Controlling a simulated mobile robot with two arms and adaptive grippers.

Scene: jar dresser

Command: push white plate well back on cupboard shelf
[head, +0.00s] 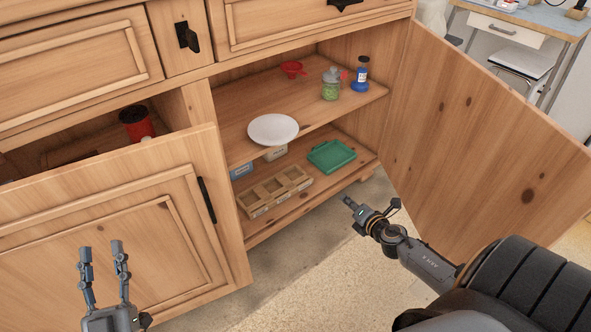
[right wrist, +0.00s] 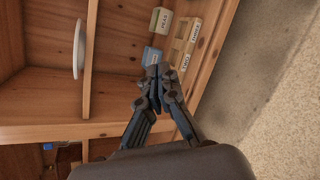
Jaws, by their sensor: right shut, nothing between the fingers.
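The white plate (head: 273,130) lies on the upper cupboard shelf (head: 232,140), near its front edge, in the head view. In the right wrist view the plate (right wrist: 79,48) shows edge-on at the left, the picture being turned sideways. My right gripper (head: 348,202) is shut and empty, in front of the open cupboard, lower than the shelf and apart from the plate. It also shows in the right wrist view (right wrist: 158,70), with its fingertips together. My left gripper (head: 101,243) is open and empty, in front of the left cupboard door (head: 110,235).
The right door (head: 480,130) stands open to the right. A green jar (head: 331,88), a blue-based bottle (head: 361,76) and a red cup (head: 291,69) stand behind the plate. A wooden divided box (head: 274,193) and a green tray (head: 331,156) sit on the lower shelf.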

